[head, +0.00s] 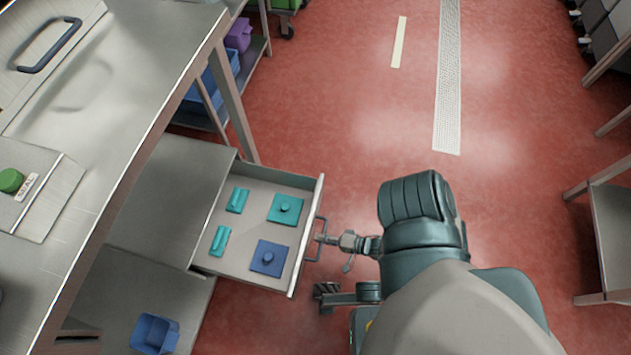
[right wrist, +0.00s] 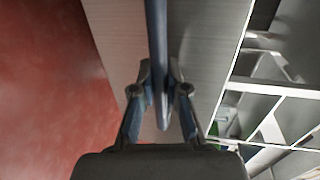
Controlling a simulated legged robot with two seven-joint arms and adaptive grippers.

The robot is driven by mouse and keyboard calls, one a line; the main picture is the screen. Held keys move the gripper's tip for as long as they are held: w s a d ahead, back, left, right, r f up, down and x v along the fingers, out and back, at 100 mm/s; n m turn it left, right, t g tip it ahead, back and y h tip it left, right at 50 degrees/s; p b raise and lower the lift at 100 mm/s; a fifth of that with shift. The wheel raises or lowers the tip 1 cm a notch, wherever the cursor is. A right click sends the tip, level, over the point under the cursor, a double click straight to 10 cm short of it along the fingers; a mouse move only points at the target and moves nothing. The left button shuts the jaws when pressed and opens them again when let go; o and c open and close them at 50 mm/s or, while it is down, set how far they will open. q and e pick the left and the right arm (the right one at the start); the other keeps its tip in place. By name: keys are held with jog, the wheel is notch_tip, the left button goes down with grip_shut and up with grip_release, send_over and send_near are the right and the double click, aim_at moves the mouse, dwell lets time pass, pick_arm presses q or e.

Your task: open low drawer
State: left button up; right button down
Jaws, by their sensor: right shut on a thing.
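The drawer (head: 265,232) under the steel counter is pulled out, and its inside shows in the head view. It holds teal and blue flat pieces with knobs and small teal bars. Its bar handle (head: 318,240) is on the front panel, facing right. My right gripper (head: 326,239) is at that handle. In the right wrist view the gripper (right wrist: 160,98) has its two fingers closed around the dark handle bar (right wrist: 157,40), with the drawer front (right wrist: 200,50) behind it. My left gripper does not show.
The steel counter (head: 150,110) runs along the left, with a green button (head: 10,180) on it. A blue bin (head: 155,333) sits low beneath it. A shelf rack (head: 610,220) stands at the right. The red floor (head: 380,120) is clear between.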

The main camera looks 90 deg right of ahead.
jog(key=shift+s+a, duration=0.25)
jog(key=shift+w+d+f, duration=0.1)
jog(key=shift+d, duration=0.05)
jog(key=c, duration=1.2)
grip_release()
jog(key=shift+d+f, duration=0.1)
jog(key=shift+d, duration=0.1)
jog(key=shift+a, duration=0.1)
